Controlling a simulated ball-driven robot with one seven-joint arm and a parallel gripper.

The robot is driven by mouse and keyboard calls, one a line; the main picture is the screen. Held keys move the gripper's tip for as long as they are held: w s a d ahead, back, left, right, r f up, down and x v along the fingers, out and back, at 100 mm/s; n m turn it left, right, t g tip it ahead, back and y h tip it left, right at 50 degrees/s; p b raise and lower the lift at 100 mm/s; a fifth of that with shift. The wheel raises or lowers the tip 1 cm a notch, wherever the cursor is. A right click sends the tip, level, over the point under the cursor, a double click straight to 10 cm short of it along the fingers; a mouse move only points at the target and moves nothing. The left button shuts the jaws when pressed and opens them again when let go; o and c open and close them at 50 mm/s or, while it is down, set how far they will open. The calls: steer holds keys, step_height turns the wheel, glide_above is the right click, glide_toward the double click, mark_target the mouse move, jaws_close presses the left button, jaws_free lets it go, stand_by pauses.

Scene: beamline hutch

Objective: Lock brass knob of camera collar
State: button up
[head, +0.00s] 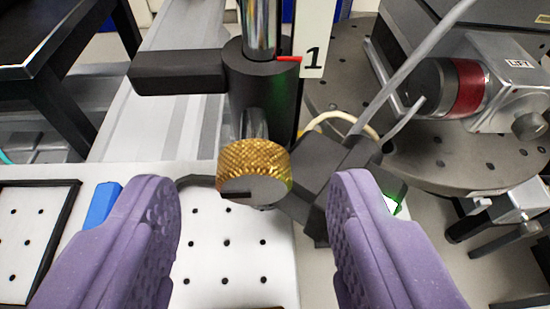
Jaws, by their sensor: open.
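The brass knob (254,168) is a knurled gold cylinder with a grey end face turned toward me and a dark slot or mark at its left side. It sits at the front of the black collar (262,85), which surrounds a shiny upright post (259,25). A black arm (180,72) sticks out left from the collar. A dark camera-like block (325,170) is to the right of the knob. My gripper (254,205) is open, with its two purple fingers apart on either side below the knob. Neither finger touches the knob.
A white label (314,45) with "1" and a red pointer stands behind the collar. A round grey breadboard (440,160) with a red-banded cylinder (467,88) is at right, with loose cables (425,45). A white perforated plate (228,262) lies below. A blue block (103,204) is at left.

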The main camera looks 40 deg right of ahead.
steer(key=shift+x, duration=0.85)
steer(key=shift+r, duration=0.1)
jaws_close()
